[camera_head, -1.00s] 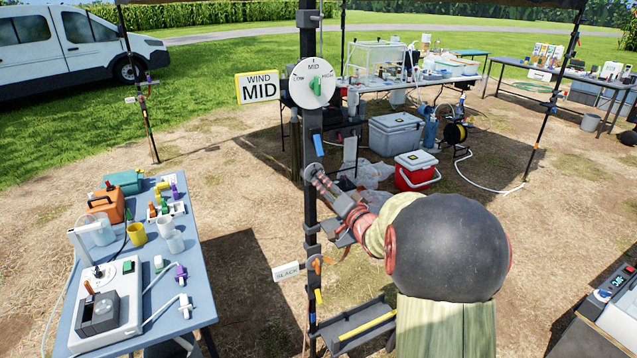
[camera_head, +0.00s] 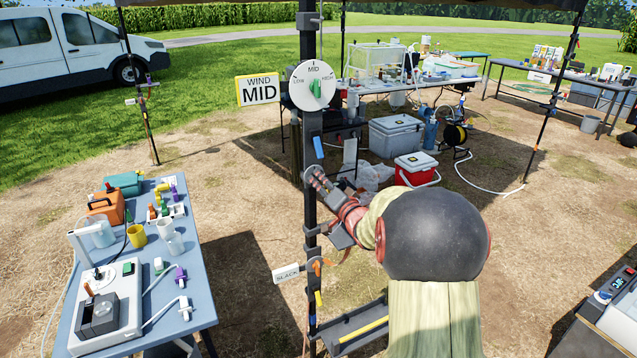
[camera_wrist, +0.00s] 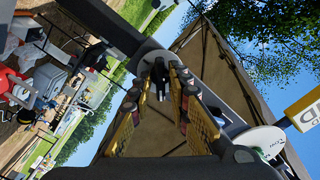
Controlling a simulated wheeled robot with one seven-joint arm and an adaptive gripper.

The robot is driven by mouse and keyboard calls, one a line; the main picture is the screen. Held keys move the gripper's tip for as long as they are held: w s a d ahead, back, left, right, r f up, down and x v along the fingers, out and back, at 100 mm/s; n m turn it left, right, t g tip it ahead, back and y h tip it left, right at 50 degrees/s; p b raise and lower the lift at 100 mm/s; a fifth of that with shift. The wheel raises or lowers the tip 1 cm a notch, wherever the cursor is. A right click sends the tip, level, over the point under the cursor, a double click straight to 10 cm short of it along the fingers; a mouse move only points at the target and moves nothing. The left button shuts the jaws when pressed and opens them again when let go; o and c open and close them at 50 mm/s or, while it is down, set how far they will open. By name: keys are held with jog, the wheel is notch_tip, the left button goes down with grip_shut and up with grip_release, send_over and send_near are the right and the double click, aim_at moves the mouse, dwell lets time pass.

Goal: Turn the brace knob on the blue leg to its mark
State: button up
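The leg (camera_head: 314,210) is a dark upright post with a blue band (camera_head: 318,147) on it. Just below the band is a grey round brace knob (camera_head: 309,173), largely hidden by my fingers. In the wrist view its round grey plate (camera_wrist: 150,53) carries a dark grip (camera_wrist: 159,78). My gripper (camera_head: 316,175) reaches the leg from the right at knob height. In the wrist view its fingers (camera_wrist: 161,84) are apart, one on each side of the dark grip. Contact cannot be told. The knob's mark cannot be made out.
A white dial (camera_head: 301,92) with a green pointer near MID and a yellow-edged WIND MID sign (camera_head: 259,89) are above. A SLACK tag (camera_head: 287,273) and orange clip (camera_head: 315,265) are lower on the post. A blue table (camera_head: 207,300) stands left; a trough (camera_head: 350,325) is below.

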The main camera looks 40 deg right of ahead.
grip_shut()
jog(key=m+p, duration=1.6)
jog(key=shift+r+m+p, duration=0.1)
jog(key=shift+m+p, duration=0.2)
jog(key=shift+m, duration=0.1)
jog(key=shift+m+p, duration=0.3)
jog(key=shift+m, duration=0.5)
